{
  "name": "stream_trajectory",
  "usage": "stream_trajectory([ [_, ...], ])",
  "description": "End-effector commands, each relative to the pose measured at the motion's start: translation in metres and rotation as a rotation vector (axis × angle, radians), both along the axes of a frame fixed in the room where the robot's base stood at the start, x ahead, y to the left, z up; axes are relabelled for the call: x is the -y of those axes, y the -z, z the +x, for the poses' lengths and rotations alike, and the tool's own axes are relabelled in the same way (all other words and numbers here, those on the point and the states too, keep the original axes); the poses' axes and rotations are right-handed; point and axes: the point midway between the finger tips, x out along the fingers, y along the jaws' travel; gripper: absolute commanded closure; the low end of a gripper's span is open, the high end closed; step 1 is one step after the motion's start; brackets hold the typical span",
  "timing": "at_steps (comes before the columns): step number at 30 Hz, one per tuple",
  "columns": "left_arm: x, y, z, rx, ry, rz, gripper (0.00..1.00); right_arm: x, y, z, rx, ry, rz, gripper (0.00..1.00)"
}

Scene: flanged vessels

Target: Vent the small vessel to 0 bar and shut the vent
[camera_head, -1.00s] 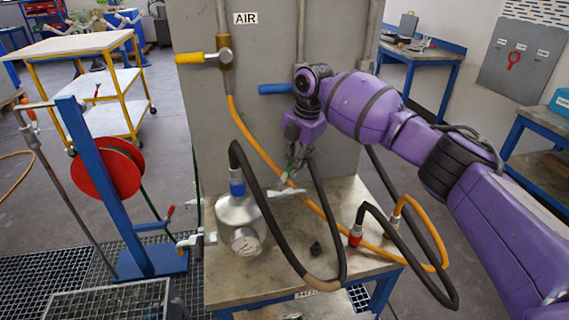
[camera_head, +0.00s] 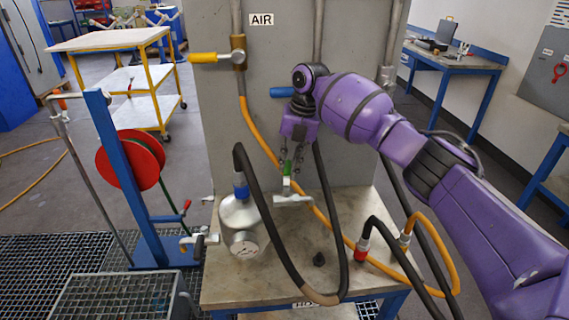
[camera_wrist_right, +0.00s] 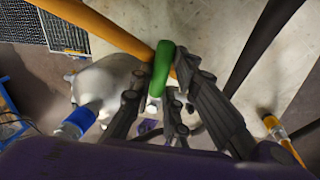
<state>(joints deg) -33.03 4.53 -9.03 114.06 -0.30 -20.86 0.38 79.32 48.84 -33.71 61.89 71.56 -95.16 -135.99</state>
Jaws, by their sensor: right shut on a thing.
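The small vessel (camera_head: 238,212) is a silver round body on the bench, with a blue collar (camera_head: 240,191) on top and a round gauge (camera_head: 244,244) in front. The gauge reading is too small to tell. A pale metal fitting (camera_head: 294,199) with an upright green handle (camera_head: 287,168) is at the vessel's right. My right gripper (camera_head: 287,158) is above that fitting, shut on the green handle. In the right wrist view the green handle (camera_wrist_right: 163,67) lies between the dark fingers, with the silver vessel (camera_wrist_right: 105,80) behind. My left gripper is not in view.
A black hose (camera_head: 262,205) arches from the vessel across the bench (camera_head: 225,286). An orange hose (camera_head: 258,143) passes behind my right gripper. Yellow (camera_head: 203,58) and blue (camera_head: 282,92) handles are on the grey panel. A red hose reel (camera_head: 130,160) stands at left.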

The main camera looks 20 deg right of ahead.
Motion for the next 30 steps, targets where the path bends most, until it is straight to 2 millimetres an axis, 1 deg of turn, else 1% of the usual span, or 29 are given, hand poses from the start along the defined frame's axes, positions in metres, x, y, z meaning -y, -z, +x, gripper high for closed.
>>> stream_trajectory([
  [17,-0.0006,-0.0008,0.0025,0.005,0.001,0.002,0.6,0.002,-0.0005,-0.001,0.001,-0.029,0.0,1.0],
  [18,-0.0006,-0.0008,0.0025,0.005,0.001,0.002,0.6,0.0019,-0.0005,-0.001,0.001,-0.029,0.0,0.83],
  [22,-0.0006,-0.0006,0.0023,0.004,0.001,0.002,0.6,0.002,-0.0004,-0.0009,0.001,-0.028,0.0,0.66],
  [30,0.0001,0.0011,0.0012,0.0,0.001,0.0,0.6,0.0022,-0.0001,-0.0009,0.001,-0.028,0.0,0.65],
])
